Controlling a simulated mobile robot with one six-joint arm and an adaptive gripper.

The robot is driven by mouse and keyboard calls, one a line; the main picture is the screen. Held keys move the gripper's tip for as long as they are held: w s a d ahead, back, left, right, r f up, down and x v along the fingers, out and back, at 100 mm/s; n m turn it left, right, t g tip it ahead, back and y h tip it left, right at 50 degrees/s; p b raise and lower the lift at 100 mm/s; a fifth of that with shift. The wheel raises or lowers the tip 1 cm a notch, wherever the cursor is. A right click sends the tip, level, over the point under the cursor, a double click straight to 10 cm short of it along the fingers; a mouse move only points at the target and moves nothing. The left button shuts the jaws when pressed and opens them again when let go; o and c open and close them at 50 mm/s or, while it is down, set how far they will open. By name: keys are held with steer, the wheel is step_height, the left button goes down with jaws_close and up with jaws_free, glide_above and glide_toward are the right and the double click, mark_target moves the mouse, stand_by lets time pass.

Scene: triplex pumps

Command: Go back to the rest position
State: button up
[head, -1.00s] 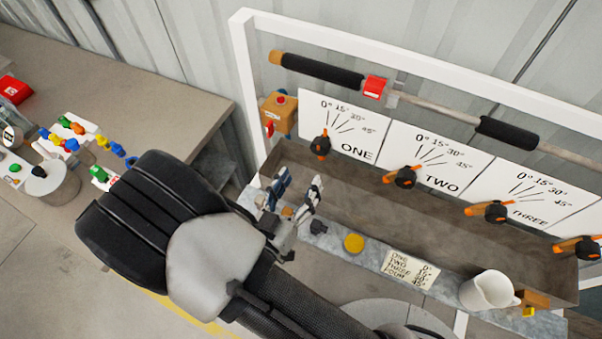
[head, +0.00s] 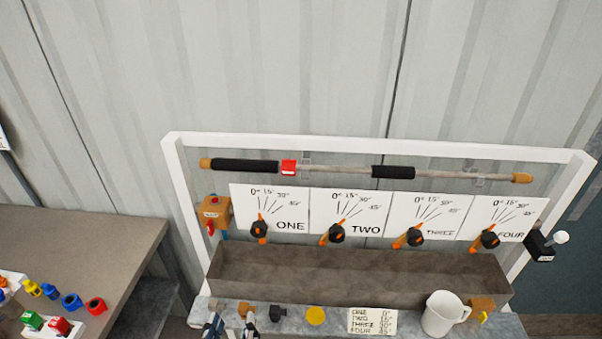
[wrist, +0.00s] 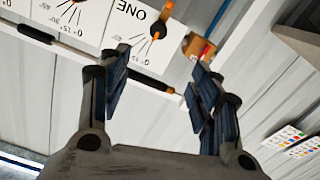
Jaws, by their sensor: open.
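My gripper (wrist: 160,75) is open and empty in the wrist view, its two dark blue finger pads well apart. In the head view only its fingertips (head: 231,328) show at the bottom edge, in front of the shelf below the trough. The rest of my arm is out of the head view. Beyond the fingers, the wrist view shows the ONE dial card (wrist: 135,30) and an orange box (wrist: 200,46), both turned over. No contact with anything is visible.
A white frame (head: 380,144) carries a padded bar and dial cards ONE to FOUR with orange-black valve handles. Below are a brown trough (head: 360,280) and a shelf with a white jug (head: 440,314), yellow disc and label. A table (head: 90,240) with coloured parts stands left.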

steer(key=w+a+r+m+g+y, duration=0.1)
steer(key=w+r+m+g+y, duration=0.15)
steer(key=w, duration=0.25)
steer(key=w+r+m+g+y, duration=0.1)
steer(key=w+r+g, duration=0.1)
steer(key=w+g, duration=0.3)
steer(key=d+r+n+g+y, duration=0.15)
steer(key=d+r, duration=0.25)
steer(key=r, duration=0.4)
steer(key=s+d+r+g+h, duration=0.1)
steer(key=s+d+r+g, duration=0.1)
steer(key=s+d, duration=0.7)
steer(key=s+d+r+g+h, duration=0.2)
steer(key=s+d+r, duration=0.2)
steer(key=s+d, duration=0.5)
steer(key=d, duration=0.7)
steer(key=shift+s+d+r, duration=0.15)
steer(key=shift+s+r, duration=0.05)
steer(key=shift+r, duration=0.15)
steer(key=shift+c, duration=0.4)
